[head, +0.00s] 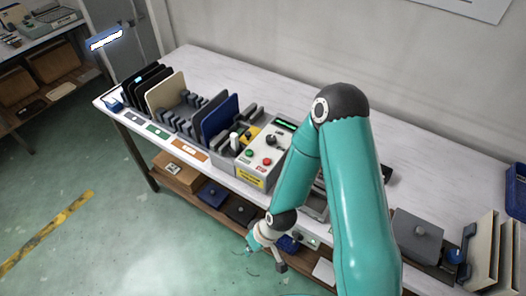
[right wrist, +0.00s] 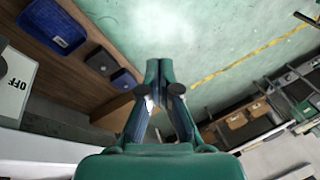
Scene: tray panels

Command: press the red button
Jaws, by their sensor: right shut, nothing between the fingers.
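The red button (head: 267,162) sits on the sloped top of a pale grey control box (head: 243,167) on the workbench. A green button (head: 250,153) is to its left and a dark knob is above them. My right gripper (head: 279,263) is in front of the bench, below the tabletop edge, apart from the red button. In the right wrist view its fingers (right wrist: 165,72) are together with nothing between them. The red button does not show in the right wrist view. My left gripper is not in view.
Upright panels in slotted racks (head: 222,118) stand left of the control box. A lower shelf (head: 180,178) holds trays, including a blue one (right wrist: 55,27). My right arm covers part of the bench right of the box. Green floor lies open in front.

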